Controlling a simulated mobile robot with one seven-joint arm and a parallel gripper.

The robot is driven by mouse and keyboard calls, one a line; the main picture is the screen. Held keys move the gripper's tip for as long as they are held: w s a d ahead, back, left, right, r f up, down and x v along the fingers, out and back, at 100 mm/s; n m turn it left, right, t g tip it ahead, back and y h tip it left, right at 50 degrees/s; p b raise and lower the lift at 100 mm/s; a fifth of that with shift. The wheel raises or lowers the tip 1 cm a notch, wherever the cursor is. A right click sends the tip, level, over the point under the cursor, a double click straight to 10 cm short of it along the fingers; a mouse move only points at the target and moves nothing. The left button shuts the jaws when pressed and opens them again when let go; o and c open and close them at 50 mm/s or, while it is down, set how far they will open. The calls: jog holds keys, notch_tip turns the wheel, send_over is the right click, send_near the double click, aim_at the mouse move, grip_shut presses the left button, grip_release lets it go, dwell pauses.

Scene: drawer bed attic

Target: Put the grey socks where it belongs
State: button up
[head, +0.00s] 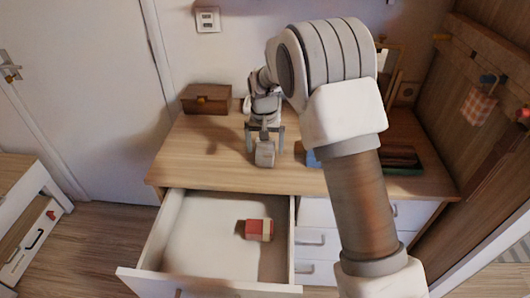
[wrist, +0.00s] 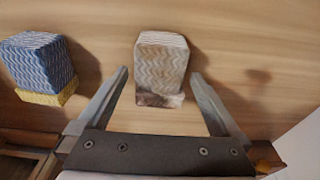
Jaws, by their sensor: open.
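The grey socks (head: 264,156), a folded bundle with a zigzag pattern, rest on the wooden dresser top (head: 205,150). In the wrist view the grey socks (wrist: 161,62) look grey-beige and lie between and just beyond my fingertips. My gripper (head: 265,140) is open and empty above the dresser, pointing down at the bundle. In the wrist view my gripper (wrist: 160,76) has one finger on each side of the socks, with gaps on both sides. The dresser's open top-left drawer (head: 158,228) holds a red and white bundle (head: 259,230).
A blue and yellow folded bundle (wrist: 40,62) lies left of the socks in the wrist view. A wooden box (head: 206,98) stands at the back left of the dresser. Dark stacked items (head: 400,158) lie at the right. Much of the drawer floor is clear.

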jog(key=shift+f, duration=0.25)
dwell(0.5)
jog(key=c, duration=1.5)
